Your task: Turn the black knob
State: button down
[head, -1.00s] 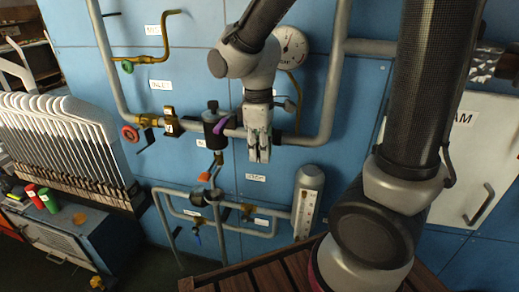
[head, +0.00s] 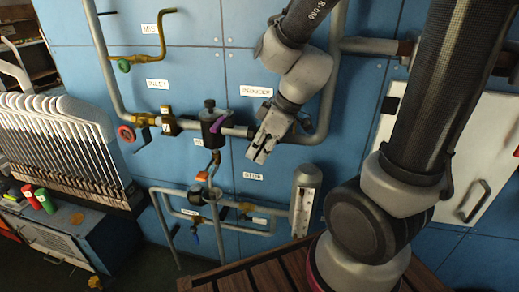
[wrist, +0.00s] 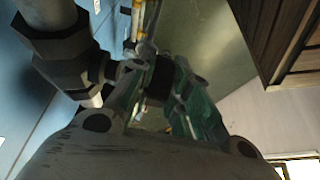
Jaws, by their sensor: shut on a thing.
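The black knob (wrist: 158,80) shows in the wrist view as a dark piece between my fingers, beside a dark hexagonal pipe fitting (wrist: 65,45). My gripper (head: 258,153) is tilted, its fingertips pointing down and left in front of the grey pipe in the head view. It is shut on the knob, with a finger on each side in the wrist view. In the head view the fingers hide the knob, so I cannot tell its angle.
Left of my gripper are a black valve body with a purple part (head: 213,125), a brass valve (head: 168,122) and a red handwheel (head: 126,133). A grey level gauge (head: 305,200) stands below right. A white cabinet door (head: 455,155) is at the right.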

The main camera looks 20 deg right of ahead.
jog(key=c, duration=1.4)
grip_release()
jog(key=shift+o, duration=0.2)
jog(key=shift+r, duration=0.1)
jog(key=v, duration=1.1)
jog(key=shift+d+r, duration=0.2)
jog(key=shift+r, duration=0.1)
jog(key=shift+s, duration=0.1)
jog(key=s+d+r+m+t+h, duration=0.1)
jog(key=s+d+m+h, duration=0.3)
jog(key=s+d+m, duration=0.4)
jog(key=d+r+m, duration=0.1)
jog(key=d+m, duration=0.1)
jog(key=shift+r+m, duration=0.2)
jog(key=shift+m, duration=0.2)
